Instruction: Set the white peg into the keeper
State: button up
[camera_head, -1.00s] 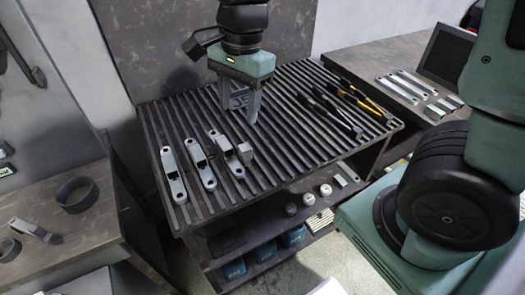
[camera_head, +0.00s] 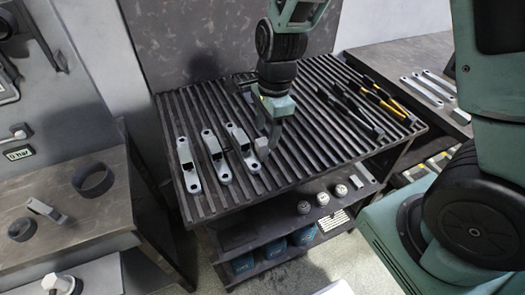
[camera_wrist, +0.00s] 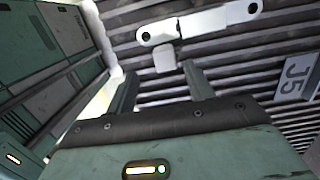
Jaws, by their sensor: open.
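Three pale metal brackets stand in a row on the slatted table: the left one (camera_head: 187,165), the middle one (camera_head: 215,156) and the right one (camera_head: 240,138). Each has a raised middle with a dark opening, seemingly the keeper form; which one is the keeper I cannot tell. A small pale block, likely the white peg (camera_head: 261,143), is beside the right bracket; it also shows in the wrist view (camera_wrist: 165,58) against a bracket (camera_wrist: 205,22). My gripper (camera_head: 269,136) is open, low beside this block. In the wrist view its fingers straddle the block's line; contact is unclear.
Pliers-like tools (camera_head: 350,108) lie at the table's right. A J5 label (camera_wrist: 298,78) lies on the slats. A side bench at left holds a dark ring (camera_head: 93,180). The table's front right is clear.

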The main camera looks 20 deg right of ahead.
aim_at(263, 141)
jog(key=shift+w+a+f, duration=0.1)
jog(key=shift+a+f, duration=0.05)
jog(key=shift+f, duration=0.75)
jog(key=shift+w+a+f, duration=0.1)
jog(key=shift+w+f, duration=0.05)
jog(key=shift+f, duration=0.75)
jog(key=shift+w+a+f, duration=0.1)
jog(key=shift+a+f, duration=0.05)
jog(key=shift+f, duration=0.75)
grip_shut()
